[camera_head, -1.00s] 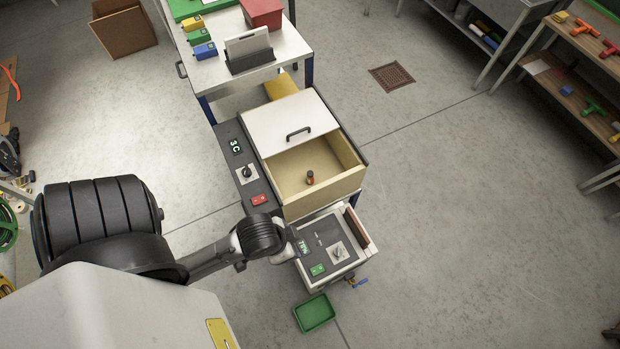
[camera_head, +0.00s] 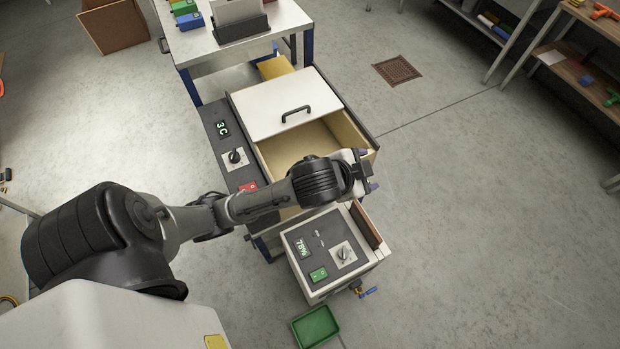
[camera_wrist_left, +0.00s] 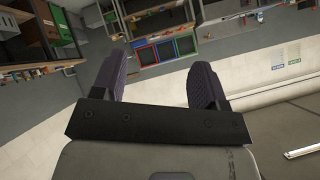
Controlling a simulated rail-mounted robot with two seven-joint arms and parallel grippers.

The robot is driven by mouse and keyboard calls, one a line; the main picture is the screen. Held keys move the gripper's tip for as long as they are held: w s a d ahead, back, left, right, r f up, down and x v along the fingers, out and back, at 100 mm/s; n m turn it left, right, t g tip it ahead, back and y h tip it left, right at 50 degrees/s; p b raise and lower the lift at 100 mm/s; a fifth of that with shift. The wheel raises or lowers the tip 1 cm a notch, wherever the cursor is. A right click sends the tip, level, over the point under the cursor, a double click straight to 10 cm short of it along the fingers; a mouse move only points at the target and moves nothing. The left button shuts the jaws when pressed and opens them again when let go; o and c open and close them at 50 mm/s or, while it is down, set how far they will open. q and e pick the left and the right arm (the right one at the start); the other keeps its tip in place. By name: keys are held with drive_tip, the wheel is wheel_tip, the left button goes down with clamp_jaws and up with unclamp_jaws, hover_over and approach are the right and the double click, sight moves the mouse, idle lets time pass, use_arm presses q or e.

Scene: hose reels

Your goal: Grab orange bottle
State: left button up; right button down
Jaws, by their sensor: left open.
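The small orange bottle is not visible now; my left arm covers the part of the open chest where it stood. The chest (camera_head: 348,127) has a white lid (camera_head: 285,102) over its far part, and its near part is open with a tan inside. My left gripper (camera_head: 368,170) is at the chest's right edge, above the opening, fingers pointing right. In the left wrist view its two dark purple fingers (camera_wrist_left: 161,80) are spread apart with nothing between them. My right gripper is not in view.
A smaller unit (camera_head: 318,248) with a percent display stands in front of the chest. A green tray (camera_head: 315,326) lies on the floor beside it. A white table (camera_head: 280,22) stands behind. Shelves (camera_head: 575,75) are at the right, with clear floor between.

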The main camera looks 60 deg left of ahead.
use_arm(q)
drive_tip(key=w+a+f+m+t+y+b, duration=0.3)
drive_tip(key=w+a+m+t+b, duration=1.05)
drive_tip(key=w+a+b, duration=1)
drive_tip(key=s+a+f+m+g+h+b, duration=0.15)
drive_tip(key=f+m+g+h, duration=0.25)
drive_tip(key=f+m+g, duration=0.55)
drive_tip(key=s+a+f+m+g+h, duration=0.1)
drive_tip(key=a+f+m+g+h, duration=0.35)
drive_tip(key=f, duration=0.95)
drive_tip(key=s+a+f+m+g+y, duration=0.35)
drive_tip(key=s+f+g, duration=0.65)
drive_tip(key=s, duration=0.4)
drive_tip(key=shift+n+y, duration=0.4)
drive_tip(key=f+b, duration=0.1)
drive_tip(key=f, duration=0.1)
drive_tip(key=f+b, duration=0.1)
drive_tip(key=f, duration=0.2)
drive_tip(key=f+b, duration=0.1)
drive_tip(key=f, duration=0.1)
drive_tip(key=shift+w+a+f+b, duration=0.15)
drive_tip(key=shift+a+b, duration=0.15)
drive_tip(key=shift+d+f+b, duration=0.1)
drive_tip(key=shift+f+b, duration=1.45)
drive_tip(key=shift+f, duration=1.1)
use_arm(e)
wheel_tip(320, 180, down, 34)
